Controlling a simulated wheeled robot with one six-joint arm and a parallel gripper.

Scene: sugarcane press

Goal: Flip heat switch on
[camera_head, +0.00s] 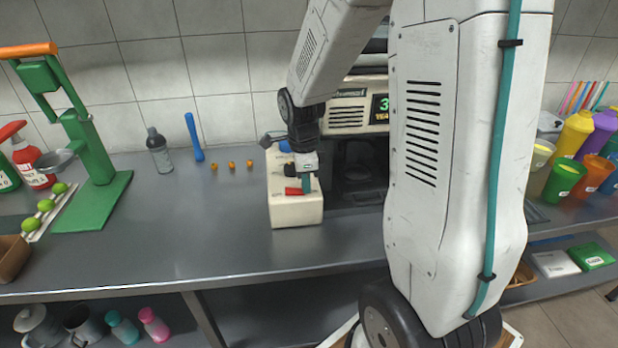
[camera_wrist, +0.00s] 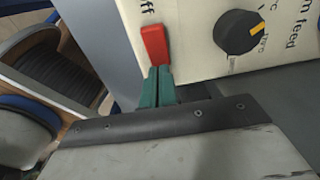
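A cream control box (camera_head: 297,211) stands on the grey counter under my arm. A red switch (camera_head: 293,191) sits on it and shows large in the wrist view (camera_wrist: 154,44), beside printed lettering ending in "ff". My gripper (camera_head: 306,183) points down at the box, right beside the switch. A black knob (camera_wrist: 239,32) with a yellow mark is right of the switch.
A cream machine with a green display (camera_head: 381,107) stands behind the box, partly hidden by my arm. A green press (camera_head: 97,165) and limes are at the left. A blue stick (camera_head: 194,138) and a bottle (camera_head: 158,152) stand at the back. The front left counter is clear.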

